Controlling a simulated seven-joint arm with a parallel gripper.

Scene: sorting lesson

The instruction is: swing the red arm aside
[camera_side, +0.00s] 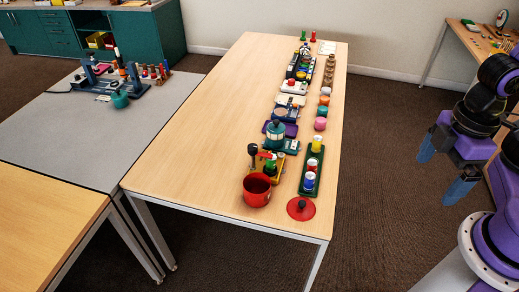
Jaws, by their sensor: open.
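At this size I cannot tell how the arm is joined. My gripper (437,178) has blue fingers spread apart and empty. It hangs off the table's right side, well apart from the device.
A red pot (257,190) and a red lid (301,208) with a dark knob stand in front of the device. A green tray (312,169) of cylinders lies to its right. A teal-topped device (275,134) is behind. The table's left half (190,160) is bare.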

